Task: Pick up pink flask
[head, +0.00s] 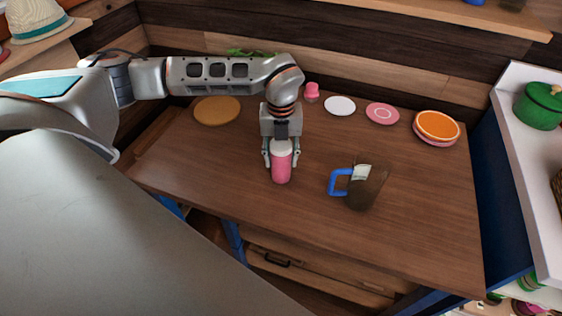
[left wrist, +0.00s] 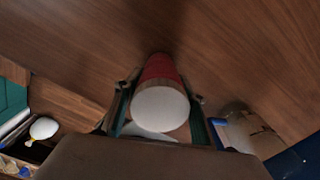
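The pink flask (head: 281,170), with a white lid, appears to stand upright on the wooden table. My left gripper (head: 281,159) points down over it, with one finger on each side of its upper part. In the left wrist view the flask (left wrist: 160,100) lies between the two fingers (left wrist: 160,98), its round white lid facing the camera. Small gaps show between the fingers and the flask, so the gripper looks open. My right gripper is not in view.
A jug (head: 366,187) with a blue handle stands right of the flask. Behind are a round wooden board (head: 217,110), a small pink item (head: 312,92), a white plate (head: 340,105), a pink plate (head: 382,113) and an orange plate (head: 437,125). The table's front middle is clear.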

